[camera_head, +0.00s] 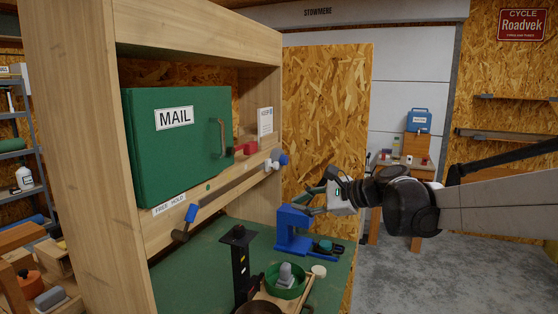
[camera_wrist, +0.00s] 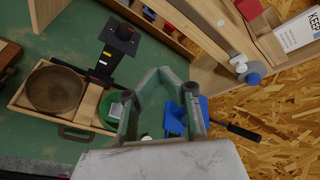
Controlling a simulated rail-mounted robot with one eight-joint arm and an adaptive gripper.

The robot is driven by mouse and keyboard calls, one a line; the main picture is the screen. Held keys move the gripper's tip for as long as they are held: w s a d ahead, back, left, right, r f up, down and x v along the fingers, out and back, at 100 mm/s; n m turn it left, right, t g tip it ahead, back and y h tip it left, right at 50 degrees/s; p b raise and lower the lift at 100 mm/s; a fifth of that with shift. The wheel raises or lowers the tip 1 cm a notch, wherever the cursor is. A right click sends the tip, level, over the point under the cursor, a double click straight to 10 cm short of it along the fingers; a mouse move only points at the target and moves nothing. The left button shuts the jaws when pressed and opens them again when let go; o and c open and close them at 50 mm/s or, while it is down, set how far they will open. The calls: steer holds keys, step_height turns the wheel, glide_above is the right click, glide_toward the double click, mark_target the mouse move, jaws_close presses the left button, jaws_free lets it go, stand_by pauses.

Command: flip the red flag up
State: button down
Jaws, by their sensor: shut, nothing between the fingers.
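The green mailbox (camera_head: 180,150) has a "MAIL" label and a metal handle on its front. The red flag (camera_head: 245,149) sits low at the mailbox's right side and lies roughly level. Part of a red piece that looks like the flag (camera_wrist: 249,8) shows at the top edge of the wrist view. My gripper (camera_head: 312,198) is shut and empty, right of the shelf frame and below and to the right of the flag, clearly apart from it. Its fingers also show in the wrist view (camera_wrist: 165,75).
A wooden rail below the mailbox carries a blue-handled lever (camera_head: 191,213) and a blue-and-white knob (camera_head: 281,160). Free air lies between my gripper and the rail.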

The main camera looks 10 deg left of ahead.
mark_target(245, 150)
steer(key=w+a+m+y, duration=0.2)
steer(key=w+m+y, duration=0.1)
steer(key=w, duration=0.5)
steer(key=w+a+m+y, duration=0.3)
steer(key=w+m+y, duration=0.1)
steer(key=w, duration=0.4)
steer(key=shift+w+a+f+m+y+p, duration=0.2)
steer(key=shift+a+f+m+y+p, duration=0.15)
steer(key=shift+f+m, duration=0.1)
steer(key=p+x, duration=0.1)
steer(key=x, duration=0.9)
steer(key=shift+s+p, duration=0.1)
steer(key=shift+p, duration=0.25)
step_height(245, 150, up, 4)
steer(key=shift+p, duration=0.45)
